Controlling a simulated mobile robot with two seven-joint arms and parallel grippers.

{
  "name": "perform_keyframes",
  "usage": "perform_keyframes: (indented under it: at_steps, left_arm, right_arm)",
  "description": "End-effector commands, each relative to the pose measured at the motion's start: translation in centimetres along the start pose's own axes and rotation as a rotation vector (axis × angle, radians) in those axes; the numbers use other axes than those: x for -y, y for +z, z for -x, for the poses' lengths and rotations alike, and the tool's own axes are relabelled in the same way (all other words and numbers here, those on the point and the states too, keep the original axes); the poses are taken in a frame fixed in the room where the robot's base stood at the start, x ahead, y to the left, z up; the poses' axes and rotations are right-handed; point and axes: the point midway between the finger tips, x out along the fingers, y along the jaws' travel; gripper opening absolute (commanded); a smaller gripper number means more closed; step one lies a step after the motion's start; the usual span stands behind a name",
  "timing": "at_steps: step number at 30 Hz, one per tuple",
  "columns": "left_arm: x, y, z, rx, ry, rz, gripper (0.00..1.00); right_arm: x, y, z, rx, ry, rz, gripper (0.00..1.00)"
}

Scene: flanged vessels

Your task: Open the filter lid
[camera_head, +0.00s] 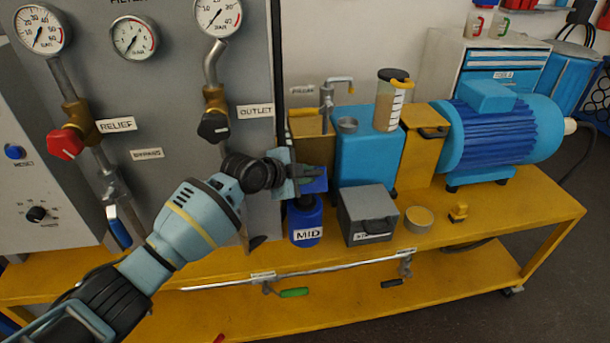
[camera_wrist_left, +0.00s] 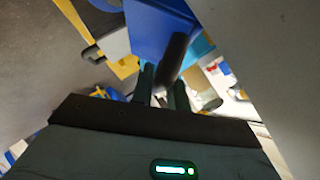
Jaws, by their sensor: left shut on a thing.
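A blue filter vessel (camera_head: 304,215) with a MID label stands at the front of the yellow bench, against the grey panel. Its blue lid (camera_head: 316,186) shows just above, partly hidden by my left gripper (camera_head: 306,173). The gripper is shut on the lid's dark handle. In the left wrist view the dark handle (camera_wrist_left: 172,58) runs between the two fingers (camera_wrist_left: 162,88), with the blue lid (camera_wrist_left: 155,28) beyond it. I cannot tell from these views whether the lid is raised from the vessel. My right gripper is out of view.
A grey box (camera_head: 366,213) stands close to the right of the filter, then a small round tin (camera_head: 419,219). A blue tank (camera_head: 364,150) and blue motor (camera_head: 500,130) stand behind. Gauges and a red valve knob (camera_head: 66,142) are at left. The bench's right end is clear.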

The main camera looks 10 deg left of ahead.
Motion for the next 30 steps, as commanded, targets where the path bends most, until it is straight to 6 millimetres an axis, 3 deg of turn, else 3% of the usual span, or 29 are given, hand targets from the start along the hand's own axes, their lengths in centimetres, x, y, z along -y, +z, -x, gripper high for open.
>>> perform_keyframes:
  at_steps: [1,2,6,17,30]
  left_arm:
    - [0.0,-0.1,0.0,-0.002,-0.001,0.000,0.00]
    - [0.0,-0.1,0.0,-0.002,-0.001,0.000,0.19]
    - [0.0,-0.1,0.0,-0.001,-0.001,0.000,0.37]
    - [0.0,0.0,0.2,0.000,-0.001,-0.001,0.38]
    - [0.1,-0.1,5.5,-0.001,-0.002,-0.003,0.38]
  right_arm:
    - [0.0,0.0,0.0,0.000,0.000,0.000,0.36]
    - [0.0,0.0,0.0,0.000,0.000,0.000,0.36]
    - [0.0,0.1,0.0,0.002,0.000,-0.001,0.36]
    - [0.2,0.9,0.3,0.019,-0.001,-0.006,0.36]
    - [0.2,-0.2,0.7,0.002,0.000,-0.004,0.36]
